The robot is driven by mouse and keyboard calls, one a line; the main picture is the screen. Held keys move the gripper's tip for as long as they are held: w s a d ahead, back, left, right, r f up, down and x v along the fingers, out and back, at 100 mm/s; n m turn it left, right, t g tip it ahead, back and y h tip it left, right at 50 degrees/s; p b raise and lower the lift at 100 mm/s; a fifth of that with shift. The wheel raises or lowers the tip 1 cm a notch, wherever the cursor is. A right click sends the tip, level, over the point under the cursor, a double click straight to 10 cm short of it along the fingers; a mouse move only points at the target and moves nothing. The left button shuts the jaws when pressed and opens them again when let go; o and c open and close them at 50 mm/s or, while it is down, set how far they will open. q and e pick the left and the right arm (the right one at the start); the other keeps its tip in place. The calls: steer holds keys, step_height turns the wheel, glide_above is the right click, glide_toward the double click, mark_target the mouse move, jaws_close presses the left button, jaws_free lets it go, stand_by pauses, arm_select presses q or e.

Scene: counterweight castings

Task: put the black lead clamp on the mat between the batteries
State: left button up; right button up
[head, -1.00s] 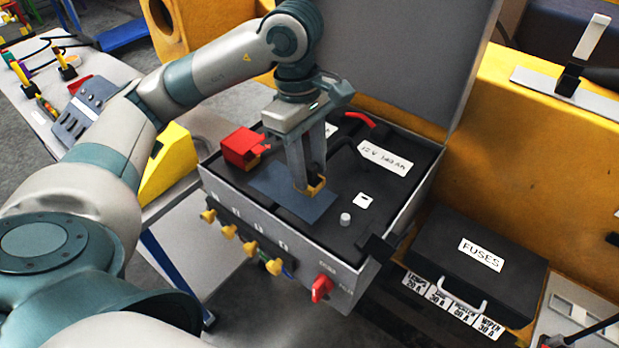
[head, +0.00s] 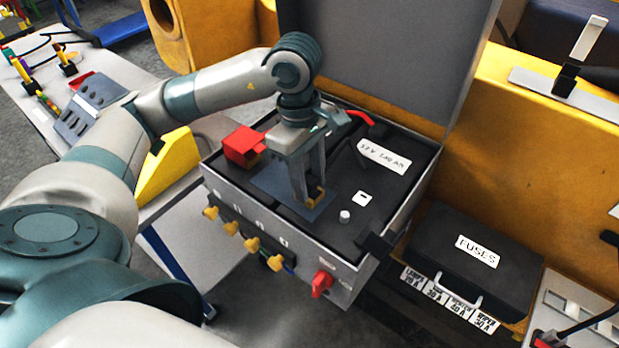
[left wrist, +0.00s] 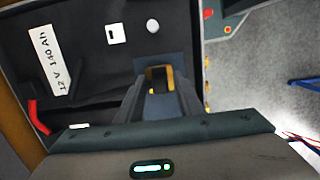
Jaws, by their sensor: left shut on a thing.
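My left gripper (head: 311,199) points down over the blue-grey mat (head: 262,188) in the open battery box. It is shut on the black lead clamp (head: 316,193), a small black piece with brass-coloured jaws. The clamp (left wrist: 158,85) shows between the fingertips in the left wrist view, with the mat (left wrist: 172,63) behind it. It is at or just above the mat's right part; I cannot tell whether it touches. A black battery (head: 395,178) with a "12 V 140 Ah" label lies right of the mat. The other battery is largely hidden. My right gripper is out of view.
A red terminal cover (head: 243,146) stands left of the mat and a red lead (head: 360,115) behind. The box's raised lid (head: 390,60) blocks the back. A black fuse case (head: 472,250) sits to the right. Yellow knobs (head: 231,229) and a red switch (head: 321,283) line the front.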

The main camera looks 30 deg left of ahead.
arm_select(q)
steer(key=shift+f, duration=0.15)
steer(key=o, duration=1)
steer(key=shift+o, duration=0.8)
steer(key=shift+r+p, duration=0.4)
steer(key=r+b, duration=0.1)
steer(key=r, duration=0.2)
steer(key=r+b, duration=0.1)
steer(key=r, duration=0.2)
steer(key=a+r+b, duration=0.1)
steer(key=r+b, duration=0.1)
steer(key=r, duration=0.1)
steer(key=shift+r, duration=0.1)
steer(key=shift+a+r, duration=0.2)
steer(key=shift+r, duration=1)
